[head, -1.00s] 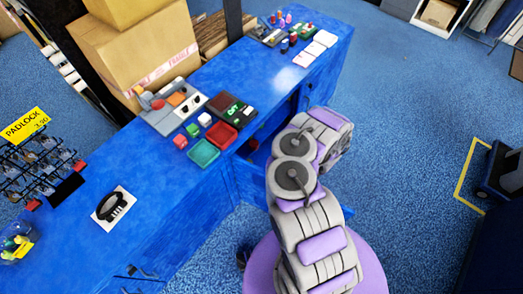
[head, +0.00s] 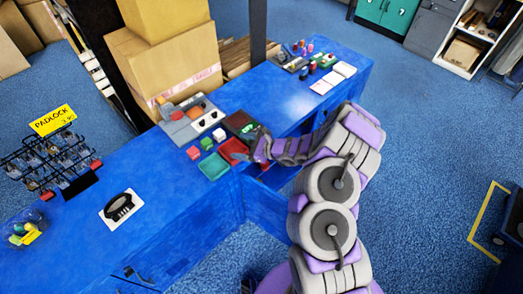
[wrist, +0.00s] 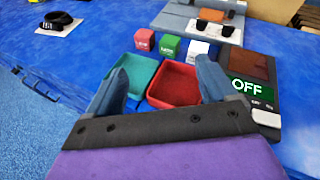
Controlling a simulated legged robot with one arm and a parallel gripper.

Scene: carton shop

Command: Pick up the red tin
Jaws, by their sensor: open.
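A small red tin (head: 194,152) stands on the blue counter at the left end of a row with a green tin (head: 207,143) and a white one (head: 219,134). In the wrist view the red tin (wrist: 145,40) shows upright beyond the trays, with pale lettering on its front. My gripper (head: 254,147) is over the counter's front edge, right of the tin and apart from it. In the wrist view my gripper (wrist: 163,80) is open, and a red tray shows between its fingers. Nothing is held.
A teal tray (wrist: 138,72) and the red tray (wrist: 175,85) lie between my gripper and the tins. A dark scale reading OFF (wrist: 250,90) stands right. A padlock rack (head: 50,160) stands left.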

